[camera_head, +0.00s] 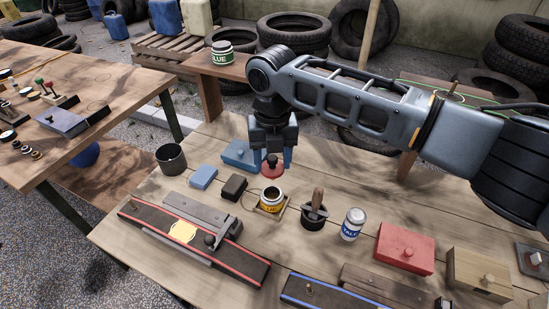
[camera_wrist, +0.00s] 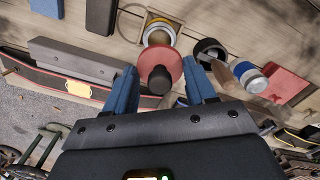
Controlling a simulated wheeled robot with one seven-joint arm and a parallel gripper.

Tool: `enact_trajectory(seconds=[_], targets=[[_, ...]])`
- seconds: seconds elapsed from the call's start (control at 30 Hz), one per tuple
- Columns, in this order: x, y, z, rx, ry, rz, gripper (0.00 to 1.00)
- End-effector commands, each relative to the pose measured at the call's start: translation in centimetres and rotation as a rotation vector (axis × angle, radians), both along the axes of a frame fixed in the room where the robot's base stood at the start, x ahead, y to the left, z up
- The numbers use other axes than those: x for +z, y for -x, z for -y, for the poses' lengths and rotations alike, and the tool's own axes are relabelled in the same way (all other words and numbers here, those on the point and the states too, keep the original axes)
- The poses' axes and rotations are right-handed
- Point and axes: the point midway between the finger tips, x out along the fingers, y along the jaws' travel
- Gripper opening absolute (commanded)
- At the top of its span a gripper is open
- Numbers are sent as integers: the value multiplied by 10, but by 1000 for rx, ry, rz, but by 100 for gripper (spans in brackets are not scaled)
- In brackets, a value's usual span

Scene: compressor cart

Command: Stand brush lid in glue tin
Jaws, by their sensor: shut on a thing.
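The brush lid (camera_head: 272,170) is a red disc with a dark knob on top. My gripper (camera_head: 271,158) is shut on it, with the blue fingers at either side. The lid also shows in the wrist view (camera_wrist: 176,66) between the fingertips. The small open glue tin (camera_head: 271,207), with a yellow label and pale rim, stands on the workbench in a shallow wooden frame. The lid is above and apart from the tin in the head view. In the wrist view the lid partly covers the tin (camera_wrist: 158,24). The brush below the lid is hidden.
A black pot with a wooden-handled tool (camera_head: 314,213) and a white-and-blue talc can (camera_head: 352,224) stand right of the tin. A dark block (camera_head: 234,187) and blue block (camera_head: 203,177) lie left.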

Motion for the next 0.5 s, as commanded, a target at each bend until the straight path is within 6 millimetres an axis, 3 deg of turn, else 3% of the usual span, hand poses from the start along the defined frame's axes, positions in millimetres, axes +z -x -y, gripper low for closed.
enact_trajectory(seconds=[0.5], targets=[[-38,0,1,0,1,-1,22]])
